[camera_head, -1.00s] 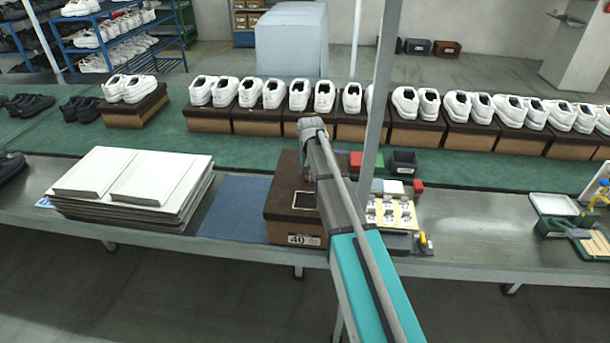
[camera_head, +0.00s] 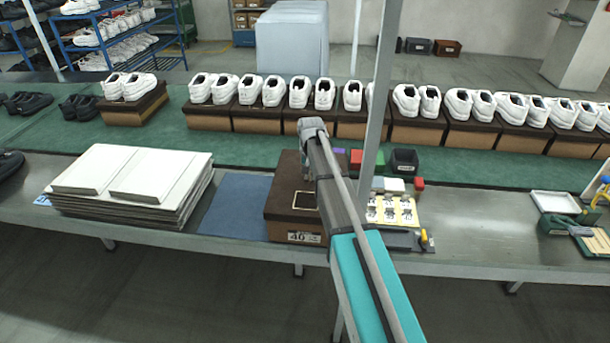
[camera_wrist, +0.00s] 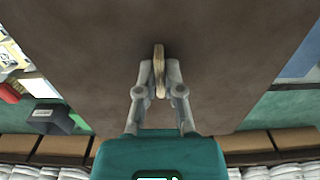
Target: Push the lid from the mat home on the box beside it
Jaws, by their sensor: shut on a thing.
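The dark brown lid (camera_head: 284,190) lies on top of the cardboard box (camera_head: 280,229), whose front bears a white label reading 40. The lid's front edge reaches the label's top. The blue mat (camera_head: 235,205) to its left is bare. In the wrist view the lid (camera_wrist: 90,45) fills most of the picture as a brown face. My gripper (camera_wrist: 160,80) is shut on a thin tan tab (camera_wrist: 159,62) at the lid's face. In the head view my arm hides my fingertips and the lid's right part. I cannot tell whether the lid is fully seated.
A stack of pale boards (camera_head: 130,178) lies left of the mat. Right of the box are a card of metal parts (camera_head: 392,210), small bins (camera_head: 404,161) and a grey post (camera_head: 378,100). Shoes on boxes (camera_head: 260,120) line the green belt behind.

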